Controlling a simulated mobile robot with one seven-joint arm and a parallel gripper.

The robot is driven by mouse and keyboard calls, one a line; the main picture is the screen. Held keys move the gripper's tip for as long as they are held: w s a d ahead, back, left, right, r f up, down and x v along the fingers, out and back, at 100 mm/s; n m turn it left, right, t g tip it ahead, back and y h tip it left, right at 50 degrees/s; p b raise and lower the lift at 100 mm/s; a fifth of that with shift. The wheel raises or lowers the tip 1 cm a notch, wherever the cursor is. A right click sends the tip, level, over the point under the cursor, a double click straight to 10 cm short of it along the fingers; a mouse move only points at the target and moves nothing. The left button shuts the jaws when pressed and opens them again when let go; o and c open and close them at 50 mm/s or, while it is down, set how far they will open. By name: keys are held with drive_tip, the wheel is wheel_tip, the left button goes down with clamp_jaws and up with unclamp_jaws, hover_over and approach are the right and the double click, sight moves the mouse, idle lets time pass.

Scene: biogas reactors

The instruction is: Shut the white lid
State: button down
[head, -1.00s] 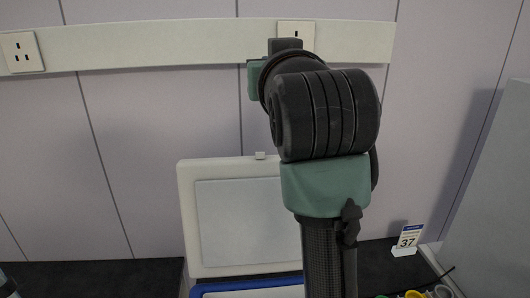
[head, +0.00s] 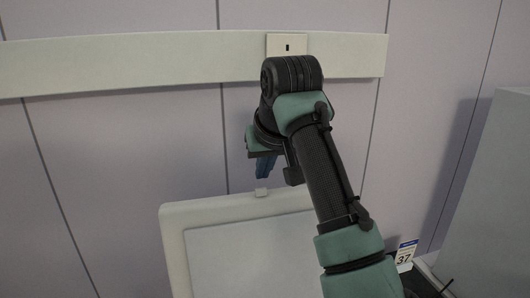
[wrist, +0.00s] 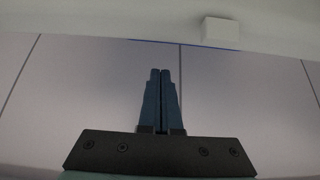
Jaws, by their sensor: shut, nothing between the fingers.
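The white lid (head: 250,255) stands raised in the head view, with its paler inner panel facing me. I see no clear contact with the lid. My forearm hides the lid's right part.
A wall rail with a socket (head: 287,46) runs behind my arm. A card marked 37 (head: 405,254) stands on the dark bench at the right. A grey panel (head: 490,190) rises at the far right. The wall left of the lid is clear.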

drive_tip(key=shift+s+d+f+p, duration=0.1)
drive_tip(key=shift+s+f+p, duration=0.4)
drive_tip(key=shift+f, duration=0.2)
drive_tip(key=shift+s+f+p, duration=0.4)
drive_tip(key=shift+f+p, duration=0.15)
drive_tip(key=shift+f, duration=0.15)
